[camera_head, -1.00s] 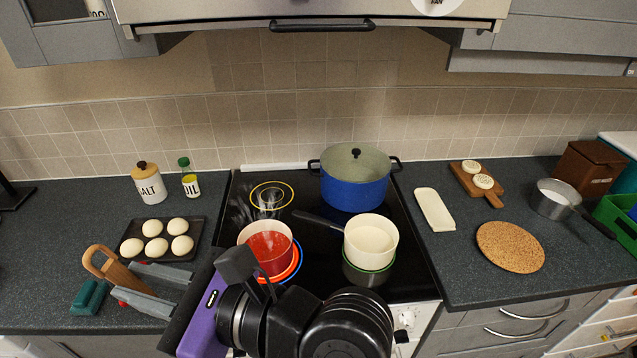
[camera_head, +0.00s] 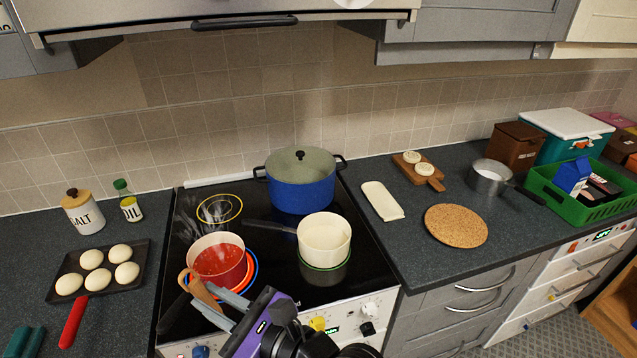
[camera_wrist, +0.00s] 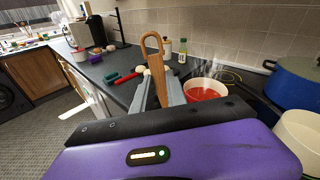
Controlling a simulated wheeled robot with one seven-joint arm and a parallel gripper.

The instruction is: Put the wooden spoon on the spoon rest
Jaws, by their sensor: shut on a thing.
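The wooden spoon (camera_head: 199,291) is held between the grey fingers of my gripper (camera_head: 214,303), in front of the red soup pot at the hob's front left. In the wrist view the spoon (camera_wrist: 155,62) stands up between the fingertips (camera_wrist: 157,90), its hooked end uppermost. My gripper is shut on it. The spoon rest appears to be the cream oblong dish (camera_head: 382,201) on the counter just right of the hob. It is empty and well to the right of my gripper.
A red soup pot (camera_head: 218,262), a cream saucepan (camera_head: 325,240) and a blue pot (camera_head: 301,184) stand on the hob. A cork mat (camera_head: 456,226) and wooden board (camera_head: 419,172) lie right of the dish. A tray of pale buns (camera_head: 99,271) is left.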

